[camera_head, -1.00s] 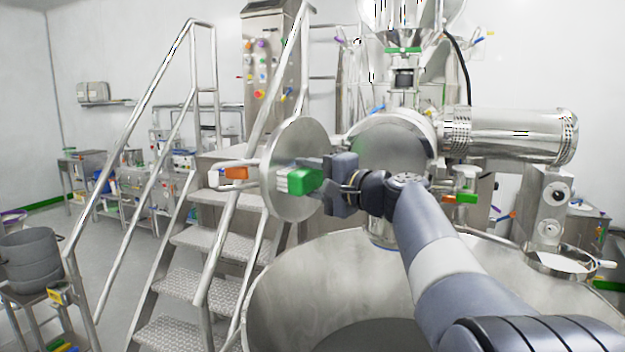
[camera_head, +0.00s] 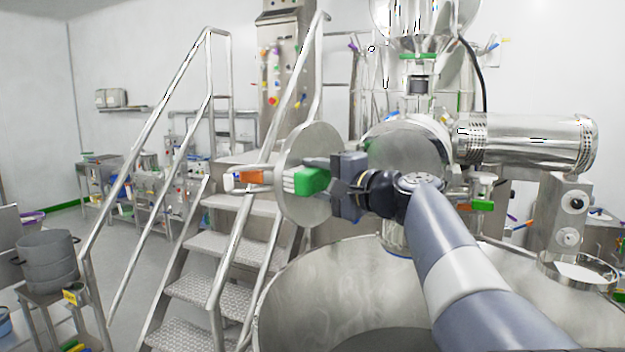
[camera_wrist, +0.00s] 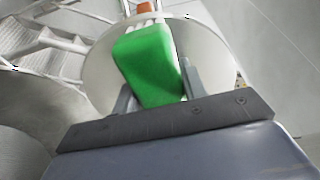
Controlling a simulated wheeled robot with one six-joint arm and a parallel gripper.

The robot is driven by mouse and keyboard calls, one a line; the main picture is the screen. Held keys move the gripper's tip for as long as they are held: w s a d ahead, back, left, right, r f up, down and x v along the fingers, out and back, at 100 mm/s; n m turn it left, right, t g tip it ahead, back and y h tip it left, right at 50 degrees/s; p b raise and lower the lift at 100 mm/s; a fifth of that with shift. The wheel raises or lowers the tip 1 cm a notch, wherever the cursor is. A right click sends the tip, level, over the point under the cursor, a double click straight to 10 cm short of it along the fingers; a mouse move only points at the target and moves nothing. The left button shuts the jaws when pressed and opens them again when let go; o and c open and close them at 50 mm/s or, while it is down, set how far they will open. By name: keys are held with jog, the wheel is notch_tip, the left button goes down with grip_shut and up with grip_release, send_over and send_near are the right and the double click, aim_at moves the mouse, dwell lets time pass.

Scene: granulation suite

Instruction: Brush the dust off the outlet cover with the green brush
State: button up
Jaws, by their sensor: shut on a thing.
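My gripper (camera_head: 335,184) is shut on the green brush (camera_head: 312,180), whose pale bristles point left in the head view. In the wrist view the green brush (camera_wrist: 148,66) sits between the two fingers of my gripper (camera_wrist: 155,88). The round steel outlet cover (camera_head: 310,146) stands upright behind the brush, and it also shows in the wrist view (camera_wrist: 212,52). I cannot tell whether the bristles touch the cover. No dust can be made out on it at this size. An orange-and-white piece (camera_head: 248,177) shows at the cover's left edge.
A large steel bowl (camera_head: 300,300) lies below my arm. Metal steps (camera_head: 205,285) with handrails stand left of the cover. A horizontal steel cylinder (camera_head: 525,142) is at the right. Grey stacked pots (camera_head: 48,262) stand on a small stand at the far left.

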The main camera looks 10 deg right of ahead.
jog(key=w+d+p, duration=0.2)
jog(key=w+d, duration=0.4)
jog(key=d, duration=0.2)
jog(key=shift+w+d+p, duration=0.15)
jog(key=shift+w+p, duration=0.2)
jog(key=shift+w, duration=0.05)
dwell(0.5)
jog(key=b+v, duration=0.1)
jog(key=v, duration=0.5)
jog(key=shift+d+b, duration=0.25)
jog(key=shift+b, duration=0.15)
jog(key=shift+w, duration=0.1)
jog(key=v, duration=0.3)
jog(key=shift+w+b, duration=0.1)
jog(key=shift+b, duration=0.3)
jog(key=shift+f, duration=0.1)
dwell(0.3)
